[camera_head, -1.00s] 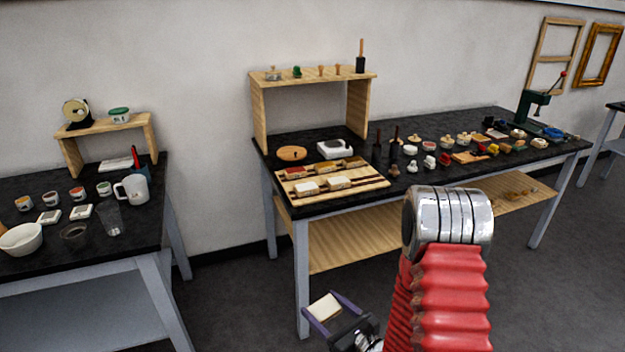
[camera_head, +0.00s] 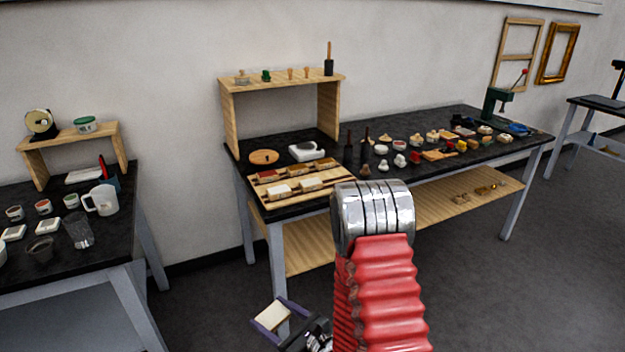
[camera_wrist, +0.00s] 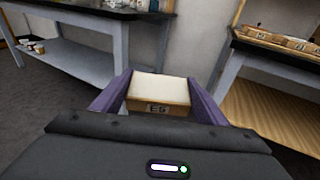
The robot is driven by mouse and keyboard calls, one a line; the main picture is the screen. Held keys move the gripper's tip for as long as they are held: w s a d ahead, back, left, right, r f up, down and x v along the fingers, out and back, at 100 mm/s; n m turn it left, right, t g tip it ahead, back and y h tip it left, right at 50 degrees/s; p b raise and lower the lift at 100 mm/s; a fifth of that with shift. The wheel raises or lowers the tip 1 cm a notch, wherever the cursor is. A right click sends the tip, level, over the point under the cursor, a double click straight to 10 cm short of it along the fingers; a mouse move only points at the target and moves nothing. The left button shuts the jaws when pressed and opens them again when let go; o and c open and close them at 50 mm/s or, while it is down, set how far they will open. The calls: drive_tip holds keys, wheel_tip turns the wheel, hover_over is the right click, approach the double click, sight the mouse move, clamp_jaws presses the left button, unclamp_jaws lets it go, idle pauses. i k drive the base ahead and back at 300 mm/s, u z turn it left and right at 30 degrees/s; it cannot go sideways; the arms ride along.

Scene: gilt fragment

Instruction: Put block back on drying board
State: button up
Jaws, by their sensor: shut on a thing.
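My gripper (camera_head: 272,316) is shut on a pale-topped block (camera_head: 271,315), held in the air in front of the long black-topped table. The drying board (camera_head: 300,196), a light wooden board with dark strips, lies at the left front of the table. Several blocks with white, red and brown tops rest on it. The gripper is below and apart from the board.
A wooden riser (camera_head: 282,82) stands behind the board, with a white device (camera_head: 307,151) and a round wooden disc (camera_head: 264,157) nearby. Two dark upright tools (camera_head: 365,150) stand right of the board. A second table (camera_head: 100,240) is at the left. Grey floor (camera_head: 210,300) lies open between.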

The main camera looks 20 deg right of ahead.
sight(303, 178)
drive_tip(key=u, duration=0.35)
drive_tip(key=i, duration=1)
drive_tip(key=z, duration=0.35)
